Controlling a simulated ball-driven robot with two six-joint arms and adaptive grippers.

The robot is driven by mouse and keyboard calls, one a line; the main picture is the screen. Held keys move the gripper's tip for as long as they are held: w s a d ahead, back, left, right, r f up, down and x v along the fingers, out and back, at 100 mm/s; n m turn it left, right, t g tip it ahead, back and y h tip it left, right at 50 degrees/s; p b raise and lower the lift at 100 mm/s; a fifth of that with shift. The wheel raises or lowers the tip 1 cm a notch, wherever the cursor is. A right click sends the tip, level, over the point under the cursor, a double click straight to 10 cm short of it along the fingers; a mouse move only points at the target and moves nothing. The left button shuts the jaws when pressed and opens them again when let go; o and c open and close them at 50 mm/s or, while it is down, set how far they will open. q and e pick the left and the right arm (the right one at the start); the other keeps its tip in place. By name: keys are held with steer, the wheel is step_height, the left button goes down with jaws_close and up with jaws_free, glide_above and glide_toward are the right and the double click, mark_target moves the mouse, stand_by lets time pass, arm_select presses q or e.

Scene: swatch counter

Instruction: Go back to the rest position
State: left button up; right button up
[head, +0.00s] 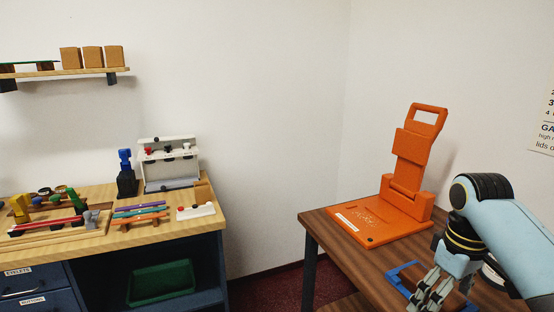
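My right arm comes in from the right edge, and its gripper (430,294) points down over the front of the brown wooden table (345,262). Its fingertips reach the bottom edge of the picture, so I cannot tell whether it is open or shut, or whether it touches anything. A blue-edged item (401,275) lies on the table just behind and beside the gripper, partly hidden by it. My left gripper is not in view.
An orange stand with a handle (407,180) rises from an orange base on the brown table, behind my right gripper. At left, a counter (90,242) holds tools, colored sticks and a white rack (169,152). A green bin (160,283) sits below. A gap separates counter and table.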

steer(key=s+a+f+m+t, duration=0.1)
steer(key=s+f+m+t, duration=0.15)
steer(key=s, duration=0.95)
steer(key=s+a+r, duration=0.1)
steer(key=s+r, duration=0.2)
steer(key=s, duration=0.3)
steer(key=s+a+r, duration=0.1)
steer(key=s+r, duration=0.2)
steer(key=s, duration=0.4)
step_height(320, 180, down, 34)
steer(key=s+d+m+b, duration=0.1)
steer(key=d+b, duration=0.2)
steer(key=b, duration=0.5)
arm_select(q)
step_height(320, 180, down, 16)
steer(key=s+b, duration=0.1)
steer(key=b, duration=0.6)
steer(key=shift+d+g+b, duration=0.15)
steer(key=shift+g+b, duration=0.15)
steer(key=shift+b, duration=0.05)
arm_select(e)
steer(key=s+f+g, duration=0.2)
steer(key=s+f, duration=1.7)
steer(key=f, duration=0.5)
steer(key=shift+d+h, duration=0.3)
steer(key=shift+d, duration=0.1)
